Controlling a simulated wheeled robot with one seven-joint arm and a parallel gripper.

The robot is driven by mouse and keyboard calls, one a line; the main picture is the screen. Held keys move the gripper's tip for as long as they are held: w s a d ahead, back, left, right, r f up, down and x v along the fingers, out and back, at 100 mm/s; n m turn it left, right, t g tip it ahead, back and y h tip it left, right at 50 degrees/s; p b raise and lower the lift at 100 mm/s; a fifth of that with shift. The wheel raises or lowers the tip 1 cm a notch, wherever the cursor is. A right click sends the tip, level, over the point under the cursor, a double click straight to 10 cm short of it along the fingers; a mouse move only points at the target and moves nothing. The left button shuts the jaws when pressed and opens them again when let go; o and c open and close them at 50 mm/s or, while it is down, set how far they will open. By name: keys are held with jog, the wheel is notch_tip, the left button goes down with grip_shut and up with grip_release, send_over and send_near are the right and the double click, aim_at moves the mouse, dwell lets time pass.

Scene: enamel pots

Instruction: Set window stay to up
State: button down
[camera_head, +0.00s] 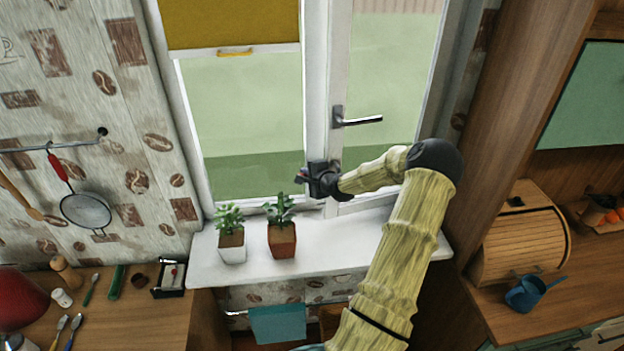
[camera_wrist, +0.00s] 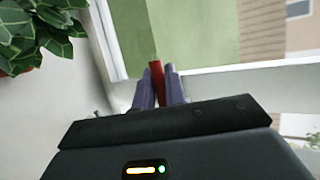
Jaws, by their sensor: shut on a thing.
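My gripper (camera_head: 304,176) is at the lower part of the window (camera_head: 255,120), by the white frame between the two panes and just above the sill. In the wrist view, its two grey-purple fingers (camera_wrist: 158,82) are shut on a narrow red piece, which appears to be the window stay (camera_wrist: 156,66). Its tip sticks out past the fingertips, and the rest is hidden by the fingers and gripper body. A bit of red also shows at the fingers in the head view. I cannot tell the stay's setting.
A plant in a brown pot (camera_head: 282,240) stands on the white sill (camera_head: 340,242) close below my gripper; a plant in a white pot (camera_head: 232,247) is left of it. The window handle (camera_head: 358,120) points right above my forearm. The sill's right part is clear.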

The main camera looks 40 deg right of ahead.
jog(key=shift+w+d+r, duration=0.1)
jog(key=shift+d+r, duration=0.05)
jog(key=c, duration=1.5)
grip_release()
jog(key=shift+o, duration=0.2)
jog(key=b+v, duration=0.3)
jog(key=v, duration=1.4)
jog(key=shift+b, duration=0.4)
jog(key=shift+r, duration=0.1)
